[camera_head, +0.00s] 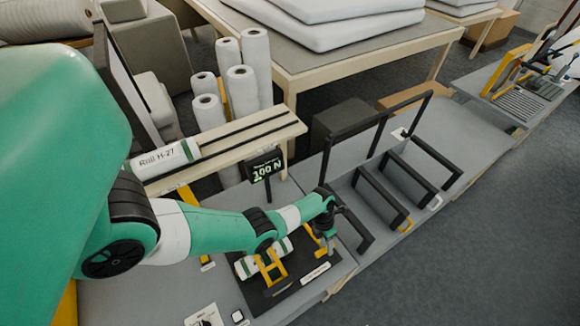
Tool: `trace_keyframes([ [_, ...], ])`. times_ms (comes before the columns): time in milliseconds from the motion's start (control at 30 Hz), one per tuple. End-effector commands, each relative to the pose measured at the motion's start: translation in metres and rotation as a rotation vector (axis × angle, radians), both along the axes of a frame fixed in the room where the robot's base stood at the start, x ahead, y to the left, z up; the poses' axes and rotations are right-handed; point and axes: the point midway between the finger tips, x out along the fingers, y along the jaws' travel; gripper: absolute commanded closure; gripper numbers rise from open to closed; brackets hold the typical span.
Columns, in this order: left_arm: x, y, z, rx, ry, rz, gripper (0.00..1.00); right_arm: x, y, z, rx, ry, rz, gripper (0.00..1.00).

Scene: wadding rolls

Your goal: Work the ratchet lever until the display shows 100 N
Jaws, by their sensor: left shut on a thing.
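The small black display (264,168) stands on a post behind the work spot. My left gripper (329,246) points down at the right side of this device, shut on what seems to be the ratchet lever. The fingers hide most of the lever, so its angle cannot be told. My right gripper is out of view.
Black bar frames (383,199) rise from the grey bench to the right. A white label (315,273) lies in front of the device.

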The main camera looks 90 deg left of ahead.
Motion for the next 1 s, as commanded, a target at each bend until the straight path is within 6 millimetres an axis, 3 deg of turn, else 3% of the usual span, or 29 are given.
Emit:
trace_keyframes([
  [233, -0.001, 0.0, 0.007, -0.003, -0.001, 0.0, 0.68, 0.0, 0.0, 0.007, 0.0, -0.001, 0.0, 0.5],
  [1000, -0.013, 0.024, 0.084, -0.002, 0.0, 0.001, 0.68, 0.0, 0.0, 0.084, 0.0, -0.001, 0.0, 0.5],
])
